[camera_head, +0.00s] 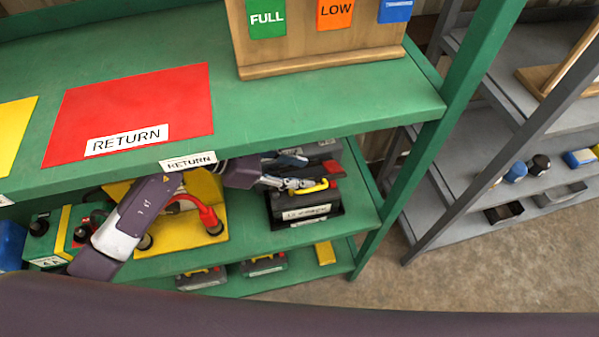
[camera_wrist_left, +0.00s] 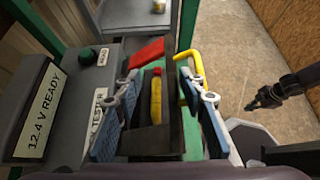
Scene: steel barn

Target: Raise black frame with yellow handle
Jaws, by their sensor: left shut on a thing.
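The black frame (camera_head: 335,209) is on the right part of the middle green shelf in the head view, with a white label on its front. Its yellow handle (camera_head: 312,187) shows at the top. My left gripper (camera_head: 298,184) reaches in under the upper shelf and is shut at the handle. In the left wrist view, a yellow bar (camera_wrist_left: 156,95) on a black part lies between the two fingers of my left gripper (camera_wrist_left: 157,100). I cannot tell whether the frame is clear of the shelf. A dark gripper, likely my right one (camera_wrist_left: 262,98), shows at the right; its jaws are unclear.
The upper green shelf (camera_head: 330,103) overhangs my left arm. A yellow stand with a red cable (camera_head: 208,215) and a green box (camera_head: 45,238) stand left of the frame. More batteries (camera_head: 202,279) sit on the lower shelf. A grey rack (camera_head: 480,190) stands at right.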

